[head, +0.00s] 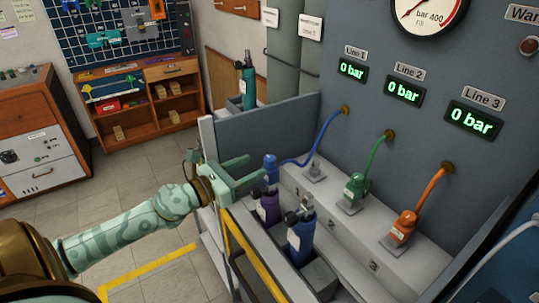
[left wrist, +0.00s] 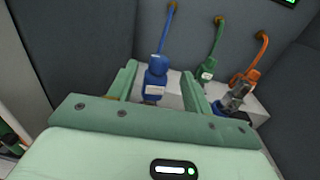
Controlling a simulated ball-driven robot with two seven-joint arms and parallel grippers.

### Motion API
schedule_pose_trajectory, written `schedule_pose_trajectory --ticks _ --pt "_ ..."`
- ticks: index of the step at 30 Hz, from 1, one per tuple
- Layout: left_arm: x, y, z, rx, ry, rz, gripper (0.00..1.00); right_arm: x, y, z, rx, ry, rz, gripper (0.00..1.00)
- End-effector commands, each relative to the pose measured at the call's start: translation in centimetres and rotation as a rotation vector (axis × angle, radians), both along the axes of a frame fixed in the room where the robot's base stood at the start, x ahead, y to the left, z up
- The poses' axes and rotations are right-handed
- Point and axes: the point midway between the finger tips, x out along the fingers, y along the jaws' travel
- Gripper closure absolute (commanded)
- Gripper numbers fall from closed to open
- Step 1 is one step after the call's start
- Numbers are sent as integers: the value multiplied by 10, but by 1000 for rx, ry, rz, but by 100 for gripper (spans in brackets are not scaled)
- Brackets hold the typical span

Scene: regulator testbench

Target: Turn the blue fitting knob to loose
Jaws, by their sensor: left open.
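The blue fitting (head: 271,166) has a blue hose running to the wall under the Line 1 display. It appears just above a purple cylinder (head: 268,207); I cannot tell how they are joined. My pale green left gripper (head: 255,168) is open beside the fitting. In the left wrist view, the blue fitting (left wrist: 156,82) shows between the two spread fingers of the left gripper (left wrist: 159,70), with visible gaps on both sides. A pale label is on its near face. The knob's setting cannot be read. My right gripper is not in view.
Green (head: 355,188) and orange (head: 404,228) fittings stand on the grey ledge (head: 340,215), hoses attached. An empty mount (head: 314,170) is left of them. A blue cylinder with a grey valve (head: 300,240) stands close by. A low grey panel (head: 262,132) rises behind the gripper.

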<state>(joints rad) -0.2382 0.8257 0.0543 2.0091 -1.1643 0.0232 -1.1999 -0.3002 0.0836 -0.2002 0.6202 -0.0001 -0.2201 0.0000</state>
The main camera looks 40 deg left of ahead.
Motion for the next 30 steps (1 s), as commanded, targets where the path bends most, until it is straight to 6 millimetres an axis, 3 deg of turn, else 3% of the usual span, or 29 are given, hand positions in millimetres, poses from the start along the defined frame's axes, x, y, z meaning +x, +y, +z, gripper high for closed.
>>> schedule_pose_trajectory --ticks 3,10,23,28,30 --pt "24 -7 4 -1 -3 1 50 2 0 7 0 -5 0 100" --pt "56 -17 1 -3 -1 2 50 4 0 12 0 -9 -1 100" --pt "67 -21 -1 -2 2 1 50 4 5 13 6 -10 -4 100" --pt "67 -21 -1 -2 2 1 92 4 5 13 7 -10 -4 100" --pt "67 -21 -1 -2 2 1 94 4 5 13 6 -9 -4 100"
